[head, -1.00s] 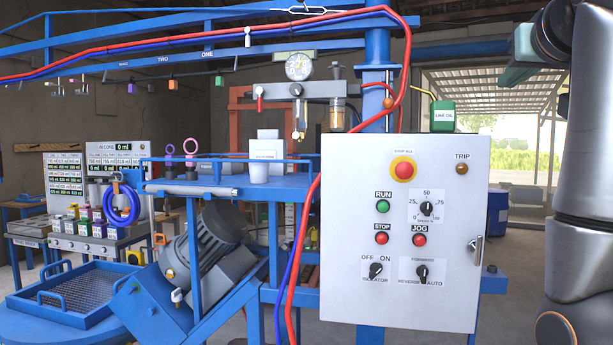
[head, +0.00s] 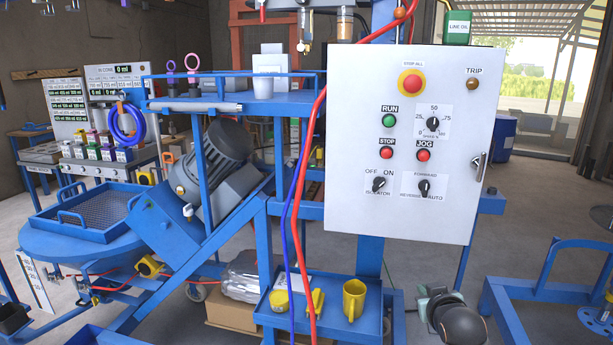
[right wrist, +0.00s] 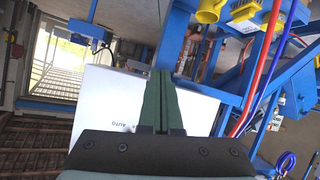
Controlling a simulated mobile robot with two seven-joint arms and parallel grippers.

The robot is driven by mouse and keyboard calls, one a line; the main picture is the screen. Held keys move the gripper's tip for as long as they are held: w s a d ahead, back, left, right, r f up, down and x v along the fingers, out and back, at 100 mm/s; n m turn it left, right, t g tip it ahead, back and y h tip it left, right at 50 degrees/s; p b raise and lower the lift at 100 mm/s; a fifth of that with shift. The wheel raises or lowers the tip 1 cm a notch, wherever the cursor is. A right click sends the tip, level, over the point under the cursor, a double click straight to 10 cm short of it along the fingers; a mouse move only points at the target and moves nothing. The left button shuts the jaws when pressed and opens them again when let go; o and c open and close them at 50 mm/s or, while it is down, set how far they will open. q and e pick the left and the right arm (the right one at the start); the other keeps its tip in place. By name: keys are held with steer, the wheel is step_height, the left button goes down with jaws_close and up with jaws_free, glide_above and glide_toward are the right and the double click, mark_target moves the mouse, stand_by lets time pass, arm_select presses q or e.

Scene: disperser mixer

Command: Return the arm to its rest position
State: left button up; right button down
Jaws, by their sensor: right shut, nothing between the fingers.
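My right gripper (head: 432,297) shows low in the head view, below the white control box (head: 345,210) and to the right of the blue shelf. In the right wrist view its two dark green fingers (right wrist: 165,105) are together, with nothing between them. The control box (right wrist: 95,110) fills the area behind the fingers there, with the word AUTO partly readable. The gripper looks clear of the box's front, though the exact gap is hard to tell. My left gripper is in neither view.
A blue shelf (head: 375,322) with a yellow cup (head: 354,299) stands left of the gripper. A blue frame (head: 505,300) stands on the floor to the right. Red and blue hoses hang left of the box. Open floor lies behind, towards the doorway.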

steer(key=s+a+f+n+g+y, duration=0.1)
steer(key=s+a+f, duration=0.2)
steer(key=s+f, duration=0.65)
steer(key=s+a+f+g+y, duration=0.1)
steer(key=s+a+f, duration=0.1)
steer(key=s+f, duration=0.75)
steer(key=s+a+f+g+y, duration=0.1)
steer(key=s+f, duration=0.3)
steer(key=s, duration=0.4)
steer(key=s+a+f+y, duration=0.1)
steer(key=s+a+f, duration=0.2)
steer(key=s, duration=0.6)
steer(key=shift+a+f+g, duration=0.15)
steer(key=shift+f+g, duration=0.25)
steer(key=shift+f, duration=0.05)
